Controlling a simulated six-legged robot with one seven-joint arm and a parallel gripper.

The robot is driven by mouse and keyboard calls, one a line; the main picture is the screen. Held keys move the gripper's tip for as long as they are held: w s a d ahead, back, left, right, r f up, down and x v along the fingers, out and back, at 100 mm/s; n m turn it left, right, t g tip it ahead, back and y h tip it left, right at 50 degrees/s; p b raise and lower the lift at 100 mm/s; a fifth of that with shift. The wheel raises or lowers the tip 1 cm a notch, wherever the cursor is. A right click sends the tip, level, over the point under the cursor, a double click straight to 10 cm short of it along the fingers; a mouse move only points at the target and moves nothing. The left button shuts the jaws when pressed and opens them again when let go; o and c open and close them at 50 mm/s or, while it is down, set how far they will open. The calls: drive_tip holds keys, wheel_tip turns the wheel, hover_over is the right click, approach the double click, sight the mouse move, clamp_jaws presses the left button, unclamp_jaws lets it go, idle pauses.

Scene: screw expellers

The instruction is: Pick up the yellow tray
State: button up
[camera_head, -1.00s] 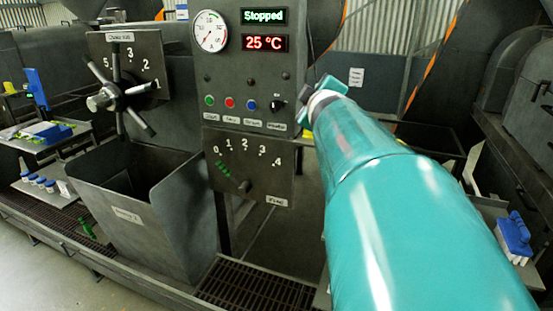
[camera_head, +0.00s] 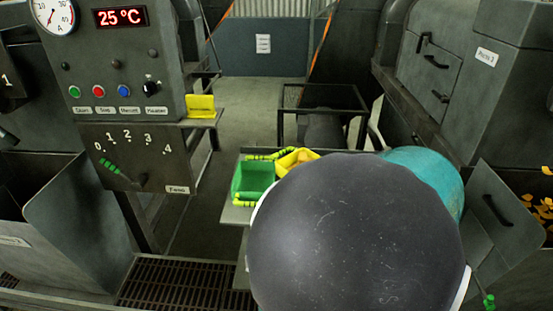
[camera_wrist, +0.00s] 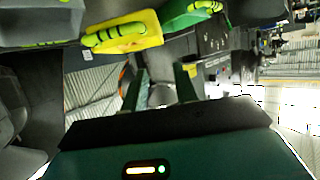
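A yellow tray (camera_head: 294,158) sits on a grey shelf (camera_head: 236,214), right of a green tray (camera_head: 252,180). In the head view my dark arm link hides much of the yellow tray and all of my gripper. In the wrist view the yellow tray (camera_wrist: 125,40) shows at the top with a yellow-green, black-banded handle, and the green tray (camera_wrist: 190,14) is beside it to the right.
A smaller yellow object (camera_head: 201,106) stands on a ledge beside the control panel (camera_head: 120,85). A dark metal frame (camera_head: 322,100) stands behind the shelf. A machine with a sloped chute (camera_head: 495,215) is at the right. Open floor shows behind the shelf.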

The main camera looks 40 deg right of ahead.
drive_tip(key=shift+f+x, duration=0.1)
drive_tip(key=shift+x, duration=3.35)
drive_tip(key=shift+f+x, duration=0.15)
drive_tip(key=shift+x, duration=3.3)
drive_tip(key=shift+s+a, duration=0.1)
drive_tip(key=shift+a, duration=0.1)
drive_tip(key=shift+c, duration=0.2)
clamp_jaws()
